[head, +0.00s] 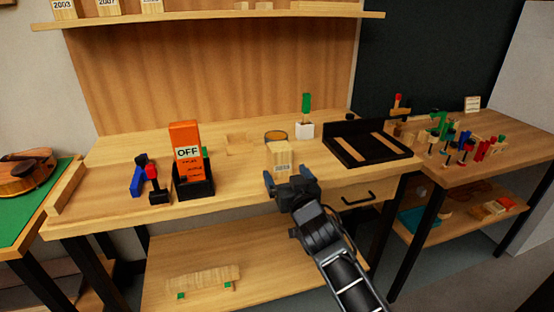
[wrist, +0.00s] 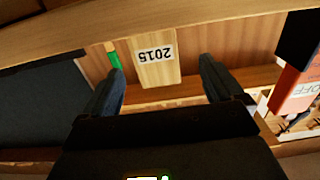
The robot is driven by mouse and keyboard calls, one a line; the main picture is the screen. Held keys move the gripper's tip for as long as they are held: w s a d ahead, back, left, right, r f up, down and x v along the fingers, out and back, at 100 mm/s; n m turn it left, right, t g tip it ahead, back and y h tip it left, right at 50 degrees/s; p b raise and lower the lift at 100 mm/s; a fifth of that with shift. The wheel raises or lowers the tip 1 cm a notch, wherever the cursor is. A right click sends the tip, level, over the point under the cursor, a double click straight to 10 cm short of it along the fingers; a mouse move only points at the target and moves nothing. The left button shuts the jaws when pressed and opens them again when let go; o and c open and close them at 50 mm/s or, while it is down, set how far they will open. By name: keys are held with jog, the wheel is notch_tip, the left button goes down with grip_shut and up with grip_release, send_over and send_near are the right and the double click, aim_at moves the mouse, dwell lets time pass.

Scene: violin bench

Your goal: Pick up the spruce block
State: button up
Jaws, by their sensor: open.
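A pale wooden block (head: 279,154) with a white label stands upright on the bench, just beyond my gripper (head: 291,180). In the wrist view, the block (wrist: 158,72) appears upside down and its label reads 2015. No wood name is legible on it, so spruce cannot be confirmed. My gripper is open in the wrist view (wrist: 162,70), with one finger on each side of the block and visible gaps between. Contact with the block does not show. The block's lower part is partly hidden by my gripper in the head view.
A red-orange OFF box (head: 184,142) in a black holder stands left on the bench. A white pot (head: 304,130) with a green-handled tool is behind the block. A black tray (head: 346,158) lies right. Several labelled blocks (head: 108,8) sit on the upper shelf.

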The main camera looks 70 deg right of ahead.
aim_at(283, 163)
jog(key=p+x, duration=0.1)
jog(key=x, duration=0.1)
jog(key=p+x, duration=0.1)
jog(key=x, duration=0.2)
jog(key=r+p+x, duration=0.1)
jog(key=x, duration=0.1)
jog(key=shift+s+d, duration=0.1)
jog(key=shift+d, duration=0.25)
jog(key=shift+w+d+f, duration=0.1)
jog(key=shift+w+d, duration=0.15)
jog(key=shift+d, duration=0.05)
jog(key=c, duration=1.1)
